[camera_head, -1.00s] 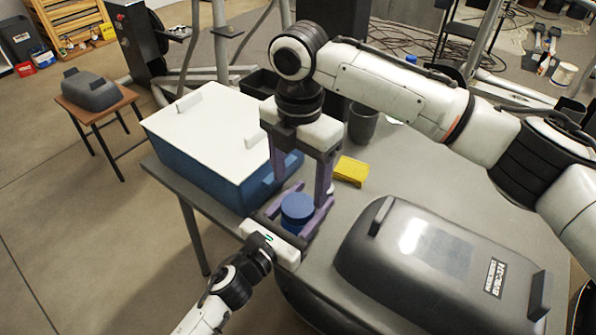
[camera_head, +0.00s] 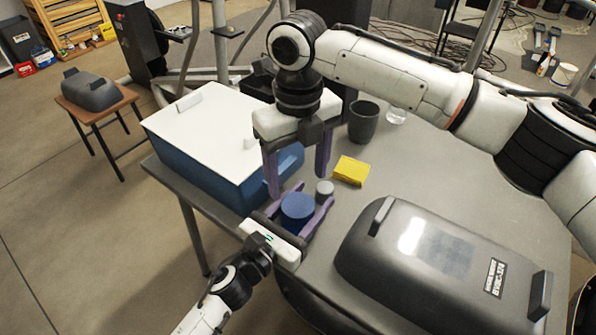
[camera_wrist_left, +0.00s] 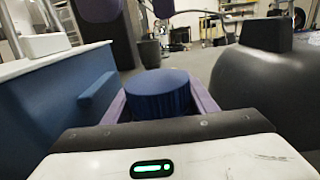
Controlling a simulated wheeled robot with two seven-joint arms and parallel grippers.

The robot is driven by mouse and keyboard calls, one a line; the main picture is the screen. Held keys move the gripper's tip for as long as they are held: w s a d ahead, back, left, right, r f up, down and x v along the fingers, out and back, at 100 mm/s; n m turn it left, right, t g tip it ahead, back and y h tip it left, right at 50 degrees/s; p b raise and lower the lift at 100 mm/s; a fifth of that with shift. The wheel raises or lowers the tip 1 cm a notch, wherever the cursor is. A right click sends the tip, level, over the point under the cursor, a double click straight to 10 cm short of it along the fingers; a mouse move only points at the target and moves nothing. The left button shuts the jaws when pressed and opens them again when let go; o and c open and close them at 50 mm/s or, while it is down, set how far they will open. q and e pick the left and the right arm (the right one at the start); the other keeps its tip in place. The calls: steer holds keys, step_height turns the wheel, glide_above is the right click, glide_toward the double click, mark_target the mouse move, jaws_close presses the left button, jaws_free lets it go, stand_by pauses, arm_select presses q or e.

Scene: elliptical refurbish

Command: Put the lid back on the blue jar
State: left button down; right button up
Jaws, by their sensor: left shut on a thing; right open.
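The blue jar (camera_head: 297,211) stands upright near the table's front-left edge. Its round, flat blue top also shows in the left wrist view (camera_wrist_left: 158,82); it looks like the lid sitting level, though the seam cannot be made out. My left gripper (camera_head: 307,205) comes in low from the front, shut on the jar, with a purple finger on each side. My right gripper (camera_head: 298,184) points down from above, open and empty. Its purple fingers are above and behind the jar, apart from it; their ends show at the top of the left wrist view (camera_wrist_left: 130,10).
A blue box with a white lid (camera_head: 215,135) stands left of the jar. A large dark case (camera_head: 430,260) fills the right front of the table (camera_head: 345,210).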

mark_target(298, 205)
arm_select(q)
steer(key=shift+f, duration=0.1)
arm_select(e)
steer(key=shift+f, duration=4.05)
steer(key=c, duration=1)
steer(key=o, duration=1.1)
steer(key=shift+r, duration=0.2)
steer(key=shift+r, duration=2.1)
